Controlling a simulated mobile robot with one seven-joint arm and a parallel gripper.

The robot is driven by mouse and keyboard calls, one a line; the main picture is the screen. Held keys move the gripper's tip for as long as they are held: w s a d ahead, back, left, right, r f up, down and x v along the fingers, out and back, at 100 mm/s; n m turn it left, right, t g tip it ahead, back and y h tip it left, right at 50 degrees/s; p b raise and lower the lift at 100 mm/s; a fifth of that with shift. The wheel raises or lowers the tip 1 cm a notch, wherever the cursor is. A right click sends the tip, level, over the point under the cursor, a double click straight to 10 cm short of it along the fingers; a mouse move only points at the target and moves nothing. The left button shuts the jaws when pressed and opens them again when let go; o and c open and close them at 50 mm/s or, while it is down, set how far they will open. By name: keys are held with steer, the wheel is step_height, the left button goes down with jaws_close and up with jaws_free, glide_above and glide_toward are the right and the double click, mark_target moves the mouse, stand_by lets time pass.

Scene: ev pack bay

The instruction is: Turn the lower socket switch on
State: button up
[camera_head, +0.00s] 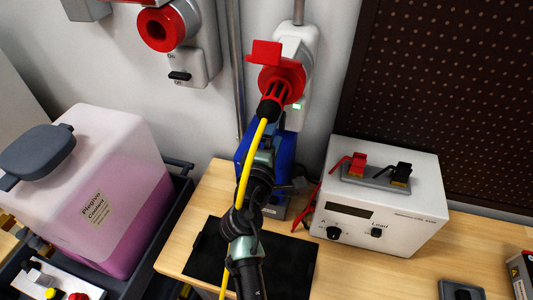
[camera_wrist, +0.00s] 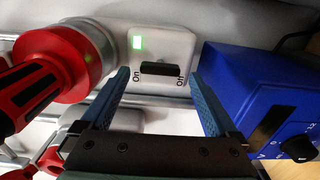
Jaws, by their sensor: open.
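The socket with a red plug in it (camera_head: 307,62) is on the wall at top centre in the head view, with a small green light lit. In the wrist view its pale housing (camera_wrist: 178,45) shows the black switch (camera_wrist: 160,69), with "On" at its left end and "Off" at its right. The bar lies along the line between the two labels. My gripper (camera_wrist: 161,85) is open and empty, one blue finger on each side of the switch. I cannot tell if they touch it. In the head view my arm hides the switch.
A red plug (camera_wrist: 28,92) with a yellow cable (camera_head: 244,175) sits beside my gripper. A blue box (camera_wrist: 262,95) is close on its other side. Another socket (camera_head: 201,45) is on the wall at left. A white power unit (camera_head: 395,230) stands on the bench.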

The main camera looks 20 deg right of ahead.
steer(key=b+v, duration=0.2)
steer(key=v, duration=0.9)
steer(key=shift+s+a, duration=0.1)
steer(key=shift+a, duration=0.05)
